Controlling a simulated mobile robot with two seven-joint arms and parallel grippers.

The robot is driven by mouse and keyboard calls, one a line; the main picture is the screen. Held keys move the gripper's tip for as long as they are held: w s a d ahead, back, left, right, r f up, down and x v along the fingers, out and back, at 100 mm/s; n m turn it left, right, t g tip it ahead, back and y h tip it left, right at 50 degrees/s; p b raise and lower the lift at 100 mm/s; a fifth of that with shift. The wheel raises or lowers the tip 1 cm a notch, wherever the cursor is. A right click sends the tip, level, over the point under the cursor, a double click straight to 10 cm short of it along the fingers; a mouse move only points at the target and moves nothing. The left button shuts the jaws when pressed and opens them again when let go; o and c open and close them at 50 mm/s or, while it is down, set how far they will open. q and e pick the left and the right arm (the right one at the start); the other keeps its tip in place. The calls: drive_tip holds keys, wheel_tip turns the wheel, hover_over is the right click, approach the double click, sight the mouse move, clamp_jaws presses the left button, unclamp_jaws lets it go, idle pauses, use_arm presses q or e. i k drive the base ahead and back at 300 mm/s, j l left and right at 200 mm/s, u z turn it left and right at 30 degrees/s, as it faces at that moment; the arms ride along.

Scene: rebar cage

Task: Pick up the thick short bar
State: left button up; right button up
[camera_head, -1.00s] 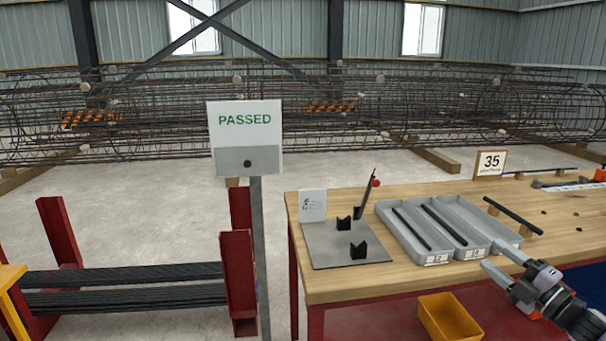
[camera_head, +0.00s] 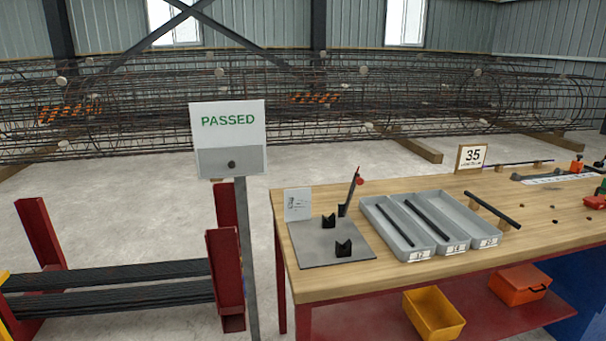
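A dark short bar (camera_head: 493,210) lies on small wooden supports on the workbench, right of the grey trays. It looks thicker than the two thin dark bars in the trays, one in the left tray (camera_head: 391,226) and one in the middle tray (camera_head: 427,220). The right grey tray (camera_head: 487,241) looks empty. Another thin dark bar (camera_head: 518,163) lies farther back near the "35" sign. Neither of my grippers is in view.
The wooden workbench (camera_head: 345,285) also carries a grey plate (camera_head: 312,250) with two black V-blocks and a red-tipped upright. A "PASSED" sign (camera_head: 228,125) stands left of it. A yellow bin (camera_head: 433,312) and an orange toolbox (camera_head: 520,284) sit below.

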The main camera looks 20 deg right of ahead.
sight(513, 223)
drive_tip(key=i+l+z, duration=0.1)
drive_tip(key=z, duration=1.7)
drive_tip(key=i+j+z, duration=0.15)
drive_tip(key=i, duration=0.4)
drive_tip(key=u, duration=1.25)
drive_tip(key=z, duration=1.2)
